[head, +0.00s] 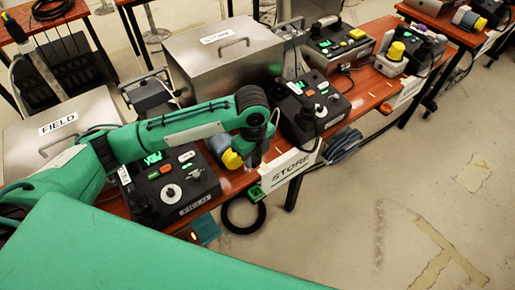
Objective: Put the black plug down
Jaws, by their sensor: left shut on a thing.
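My left gripper (257,158) hangs down at the front edge of the wooden table (228,184), next to a yellow-and-blue device (229,155). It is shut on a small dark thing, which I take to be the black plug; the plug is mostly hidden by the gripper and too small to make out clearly. The black FIELD phone box (172,193), with a white dial and lit buttons, is to the left of the gripper. The black STORE phone box (312,105) is to the right. My right gripper is not in view.
A steel STORE case (225,58) stands behind the gripper, and a steel FIELD case (60,130) is at the left. A white STORE sign (290,170) hangs at the table's front. A black cable coil (243,213) hangs below. Open floor (400,180) lies at right.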

